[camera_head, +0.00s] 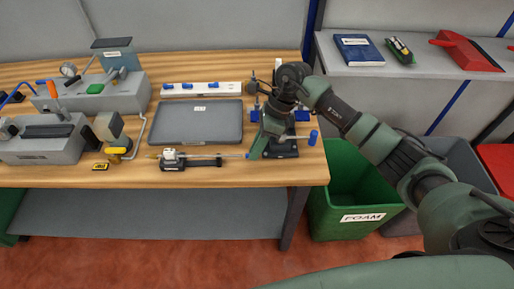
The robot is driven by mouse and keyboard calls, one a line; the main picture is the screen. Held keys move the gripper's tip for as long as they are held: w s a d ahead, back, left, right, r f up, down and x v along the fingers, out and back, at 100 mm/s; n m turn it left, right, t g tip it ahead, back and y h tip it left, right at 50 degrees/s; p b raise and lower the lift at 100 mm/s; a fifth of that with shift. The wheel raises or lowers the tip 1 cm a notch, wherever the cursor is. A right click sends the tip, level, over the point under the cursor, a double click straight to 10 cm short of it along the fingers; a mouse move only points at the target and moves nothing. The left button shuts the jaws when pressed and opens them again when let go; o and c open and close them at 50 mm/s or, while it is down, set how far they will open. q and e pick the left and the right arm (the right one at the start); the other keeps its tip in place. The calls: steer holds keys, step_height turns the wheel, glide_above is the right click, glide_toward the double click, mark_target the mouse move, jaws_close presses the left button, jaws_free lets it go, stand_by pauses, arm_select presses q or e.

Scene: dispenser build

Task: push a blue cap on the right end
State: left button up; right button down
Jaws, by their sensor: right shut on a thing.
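A thin rod assembly (212,157) lies level in a black holder (190,164) near the front edge of the bench. My right gripper (252,151) reaches down to the right end of this rod, and its jaws are shut. A small blue cap (248,156) shows at its fingertips, in line with the rod's end. Whether the cap is on the rod or just touching it is too small to tell. Another blue cap (313,137) stands near the bench's right edge. My left gripper is not in view.
A grey tray (197,122) lies behind the rod, with a white strip (202,89) holding blue pieces behind it. Grey machines (45,145) fill the bench's left side. A green foam bin (350,190) stands right of the bench. A shelf (350,62) is at back right.

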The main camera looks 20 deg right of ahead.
steer(key=shift+b, duration=0.65)
stand_by(0.9)
steer(key=shift+w+a+b, duration=0.2)
steer(key=shift+a+b, duration=0.1)
steer(key=shift+a, duration=0.3)
steer(key=shift+w+a+b, duration=0.15)
steer(key=shift+a+b, duration=0.1)
steer(key=shift+a, duration=0.3)
stand_by(0.9)
steer(key=c, duration=1.1)
jaws_free()
steer(key=shift+o, duration=0.2)
steer(key=shift+r, duration=0.1)
step_height(320, 180, up, 7)
steer(key=p, duration=0.3)
